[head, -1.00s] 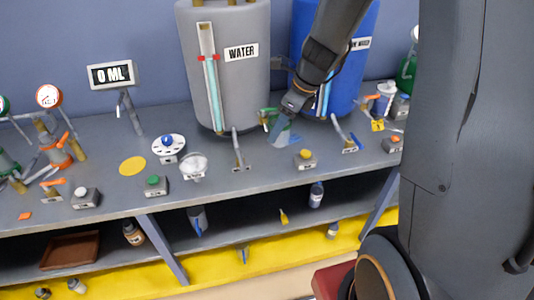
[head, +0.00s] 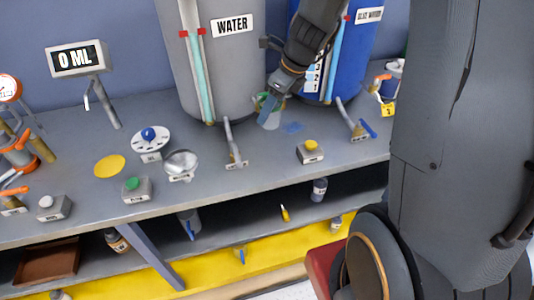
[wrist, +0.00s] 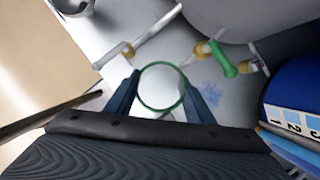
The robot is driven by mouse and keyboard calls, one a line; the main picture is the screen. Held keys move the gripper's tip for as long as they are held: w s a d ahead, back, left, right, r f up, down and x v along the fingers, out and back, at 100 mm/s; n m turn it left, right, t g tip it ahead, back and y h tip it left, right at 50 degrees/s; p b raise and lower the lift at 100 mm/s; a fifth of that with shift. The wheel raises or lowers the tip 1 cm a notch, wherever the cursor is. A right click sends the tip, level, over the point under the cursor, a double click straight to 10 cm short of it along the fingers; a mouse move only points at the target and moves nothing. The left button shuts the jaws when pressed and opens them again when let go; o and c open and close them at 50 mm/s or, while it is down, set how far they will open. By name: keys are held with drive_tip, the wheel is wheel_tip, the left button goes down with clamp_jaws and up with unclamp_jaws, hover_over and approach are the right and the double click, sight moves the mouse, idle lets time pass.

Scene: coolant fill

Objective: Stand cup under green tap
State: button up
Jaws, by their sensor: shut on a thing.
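The cup (wrist: 162,88) is clear with a green rim, and I look down into its open top in the wrist view. My gripper (wrist: 162,98) is shut on it, one blue finger on each side. The green tap (wrist: 222,60) shows just beyond the cup to the upper right, with its brass body close to the rim. In the head view my gripper (head: 267,108) holds the cup (head: 271,119) low at the bench, in front of the grey water tank. My gripper partly hides the green tap there. I cannot tell whether the cup touches the bench.
The grey water tank (head: 222,80) and blue tank (head: 362,60) stand behind. A blue patch (head: 292,127) marks the bench beside the cup.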

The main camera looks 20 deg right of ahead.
drive_tip(key=f+b, duration=0.1)
drive_tip(key=w+f+b, duration=0.1)
drive_tip(key=f, duration=0.1)
drive_tip(key=shift+w, duration=0.2)
wheel_tip(320, 180, down, 10)
drive_tip(key=shift+r+b, duration=0.1)
drive_tip(key=shift+b, duration=0.9)
drive_tip(key=o, duration=1)
drive_tip(key=shift+f, duration=0.2)
drive_tip(key=shift+c, duration=0.2)
drive_tip(key=shift+o, duration=0.3)
drive_tip(key=shift+r, duration=0.1)
